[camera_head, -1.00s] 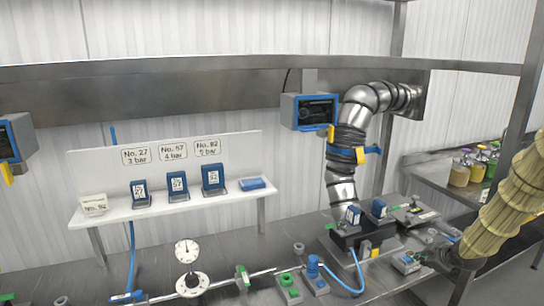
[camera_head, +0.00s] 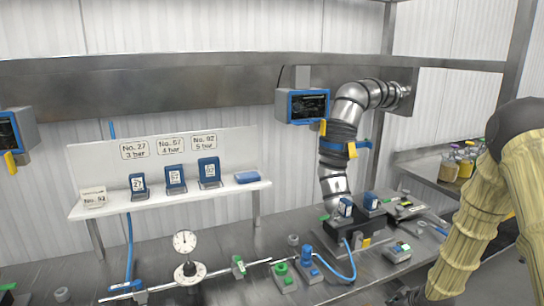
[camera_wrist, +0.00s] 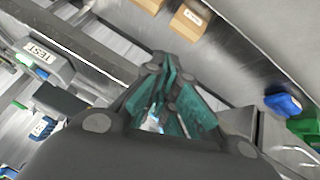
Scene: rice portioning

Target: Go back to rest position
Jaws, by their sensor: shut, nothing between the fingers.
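My gripper (camera_wrist: 166,95) is in the wrist view, with its teal-padded fingers brought together and nothing held between them. In the head view my arm in its tan sleeve comes in at the right and bends down to the bench's lower right; its dark end (camera_head: 405,296) is partly cut off by the bottom edge. The gripper hangs clear of the objects that show in the wrist view, and I see no contact.
The metal bench (camera_head: 235,285) carries a gauge (camera_head: 185,243), green and blue fittings and a black block (camera_head: 345,226). A white shelf (camera_head: 225,192) holds several blue cartridges. A metal pipe arm (camera_head: 338,150) stands behind. Jars (camera_head: 452,168) stand on the right counter.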

